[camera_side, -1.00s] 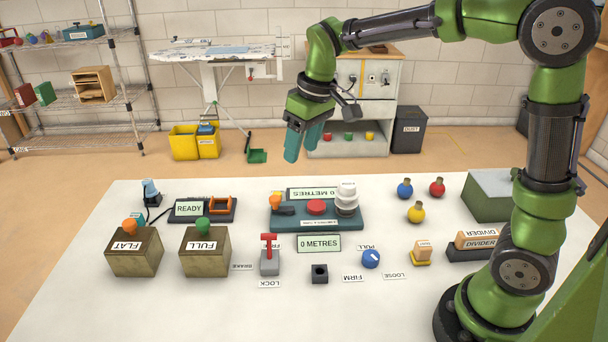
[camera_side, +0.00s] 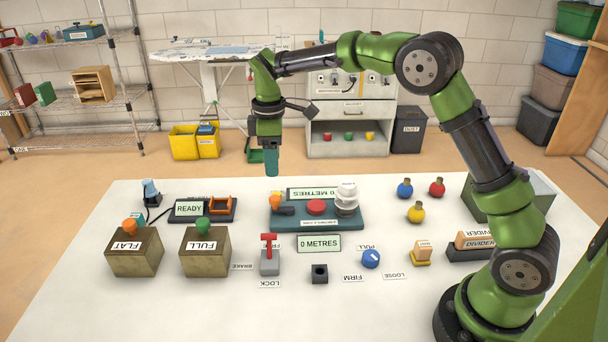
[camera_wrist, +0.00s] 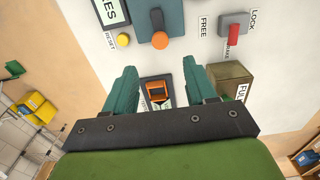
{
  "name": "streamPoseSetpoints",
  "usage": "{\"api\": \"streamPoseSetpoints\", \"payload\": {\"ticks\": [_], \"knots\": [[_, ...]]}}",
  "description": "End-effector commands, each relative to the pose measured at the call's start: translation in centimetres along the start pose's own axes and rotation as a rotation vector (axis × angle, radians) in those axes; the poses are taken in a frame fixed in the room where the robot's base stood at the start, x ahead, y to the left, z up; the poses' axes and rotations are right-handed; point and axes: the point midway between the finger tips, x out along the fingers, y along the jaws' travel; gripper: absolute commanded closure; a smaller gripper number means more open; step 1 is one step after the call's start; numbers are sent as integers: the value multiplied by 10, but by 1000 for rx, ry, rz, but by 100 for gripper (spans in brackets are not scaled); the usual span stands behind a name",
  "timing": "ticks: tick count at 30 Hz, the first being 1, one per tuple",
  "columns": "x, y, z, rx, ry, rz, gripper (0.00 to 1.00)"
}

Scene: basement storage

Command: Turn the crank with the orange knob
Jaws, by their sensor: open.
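The crank's orange knob (camera_side: 275,202) stands at the left end of a teal base (camera_side: 340,221) with a red button and a pale stacked reel. In the wrist view the orange knob (camera_wrist: 160,40) sits on a dark arm at the top centre. My gripper (camera_side: 271,172) points straight down above and slightly behind the knob, apart from it. In the wrist view my gripper (camera_wrist: 160,75) shows two teal fingers spread apart with nothing between them. The display (camera_side: 319,243) reads 0 METRES.
A box labelled FLAT (camera_side: 134,252) carries another orange knob; a box labelled FULL (camera_side: 205,252) has a green one. A red brake lever (camera_side: 269,250) stands in front of the base. An orange cradle (camera_side: 220,204) is to the left. The table's front is fairly clear.

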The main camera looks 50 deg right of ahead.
Motion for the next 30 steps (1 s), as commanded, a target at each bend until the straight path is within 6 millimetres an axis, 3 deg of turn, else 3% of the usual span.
{"api": "streamPoseSetpoints", "payload": {"ticks": [6,13,18,27,30], "knots": [[50,-1,1,1,-3,-4,44],[87,0,0,2,-1,-2,44],[99,0,0,2,1,0,44],[101,0,0,2,1,0,44],[101,0,0,2,1,0,58]]}}
